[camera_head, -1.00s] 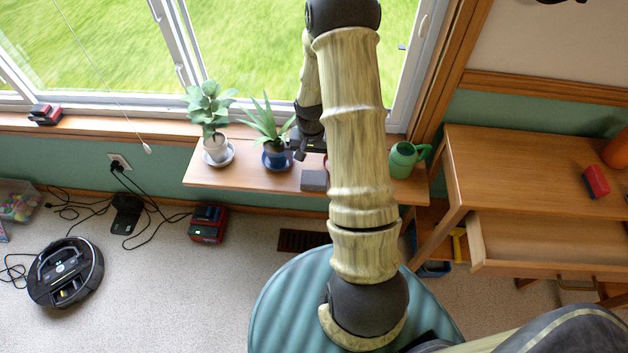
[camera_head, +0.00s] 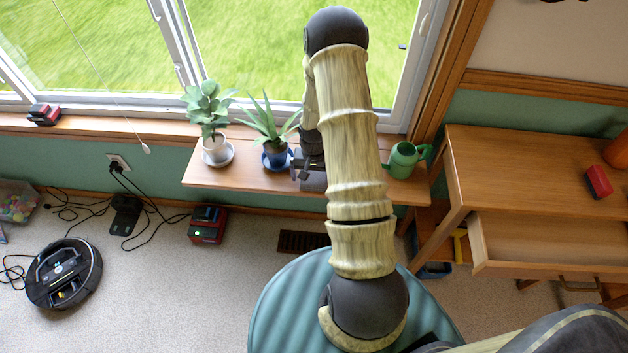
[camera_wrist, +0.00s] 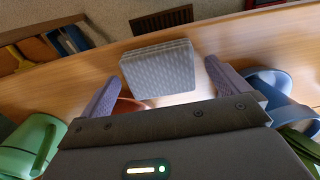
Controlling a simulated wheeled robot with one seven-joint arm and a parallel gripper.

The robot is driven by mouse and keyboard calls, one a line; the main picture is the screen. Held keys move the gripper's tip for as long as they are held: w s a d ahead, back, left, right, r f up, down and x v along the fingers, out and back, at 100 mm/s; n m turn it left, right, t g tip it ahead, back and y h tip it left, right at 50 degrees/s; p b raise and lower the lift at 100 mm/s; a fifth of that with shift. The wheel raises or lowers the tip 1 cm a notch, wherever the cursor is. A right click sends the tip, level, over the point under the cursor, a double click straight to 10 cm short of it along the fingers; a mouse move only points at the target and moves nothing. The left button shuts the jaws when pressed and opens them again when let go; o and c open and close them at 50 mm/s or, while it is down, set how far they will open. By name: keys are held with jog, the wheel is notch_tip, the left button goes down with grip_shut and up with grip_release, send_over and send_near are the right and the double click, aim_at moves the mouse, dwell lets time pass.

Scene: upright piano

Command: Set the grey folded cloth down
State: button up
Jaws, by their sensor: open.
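The grey folded cloth (camera_head: 313,183) lies on the wooden shelf (camera_head: 225,177) under the window, near its front edge. My gripper (camera_head: 301,165) is just above and behind it and hides part of it in the head view. In the wrist view the cloth (camera_wrist: 160,70) shows as a flat layered block ahead of my gripper (camera_wrist: 161,75). The two purple-grey fingers are spread wide, one towards each side of the cloth, with nothing held between them. I cannot tell the exact height of the fingertips over the shelf.
A plant in a blue pot (camera_head: 277,152) stands close left of my gripper, with a white-potted plant (camera_head: 216,148) further left. A green watering can (camera_head: 402,160) stands to the right. A reddish round rim (camera_wrist: 128,106) shows near the fingers.

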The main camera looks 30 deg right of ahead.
aim_at(314, 177)
dwell(0.5)
jog(key=c, duration=1.1)
notch_tip(314, 177, up, 10)
jog(key=p, duration=0.1)
